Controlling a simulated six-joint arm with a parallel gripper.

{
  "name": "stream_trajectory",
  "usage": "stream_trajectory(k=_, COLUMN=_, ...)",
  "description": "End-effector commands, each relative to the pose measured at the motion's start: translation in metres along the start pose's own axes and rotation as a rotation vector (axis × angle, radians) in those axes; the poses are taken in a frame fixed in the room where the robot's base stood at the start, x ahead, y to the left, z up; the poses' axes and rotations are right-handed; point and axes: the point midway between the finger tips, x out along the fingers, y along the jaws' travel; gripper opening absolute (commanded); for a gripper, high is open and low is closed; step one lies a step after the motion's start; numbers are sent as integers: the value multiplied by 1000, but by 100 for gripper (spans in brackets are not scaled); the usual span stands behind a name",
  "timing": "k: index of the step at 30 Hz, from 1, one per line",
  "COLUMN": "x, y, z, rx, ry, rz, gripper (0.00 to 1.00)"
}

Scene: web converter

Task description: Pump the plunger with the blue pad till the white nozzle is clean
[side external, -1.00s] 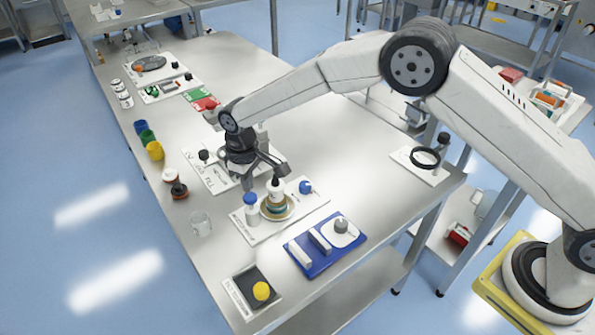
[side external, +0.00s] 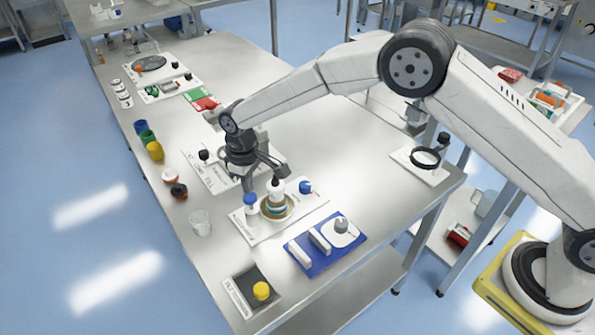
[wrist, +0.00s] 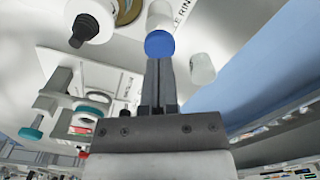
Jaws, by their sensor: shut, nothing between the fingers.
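The plunger with the blue pad (side external: 250,199) stands upright on a white board, its white body below the pad. In the wrist view the blue pad (wrist: 160,44) lies right at my fingertips. My gripper (side external: 247,187) is shut and empty, pointing down just over the pad; I cannot tell whether it touches. A white bottle-like piece (side external: 276,193), possibly the nozzle, stands just right of the plunger in a round tan dish (side external: 289,211). Its surface is too small to judge for dirt.
A second blue knob (side external: 306,187) sits on the board's right. A clear glass (side external: 200,223) stands at left. In front are a blue tray (side external: 312,268) with white blocks and a dark pad with a yellow knob (side external: 261,291). Bare table lies between glass and board.

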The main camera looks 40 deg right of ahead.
Motion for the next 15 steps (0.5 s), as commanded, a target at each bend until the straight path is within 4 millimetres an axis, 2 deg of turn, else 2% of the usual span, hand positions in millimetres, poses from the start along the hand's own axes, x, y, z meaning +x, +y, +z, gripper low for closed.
stream_trajectory(k=15, x=11, y=0, z=0, rx=0, ry=1, rz=0, gripper=0)
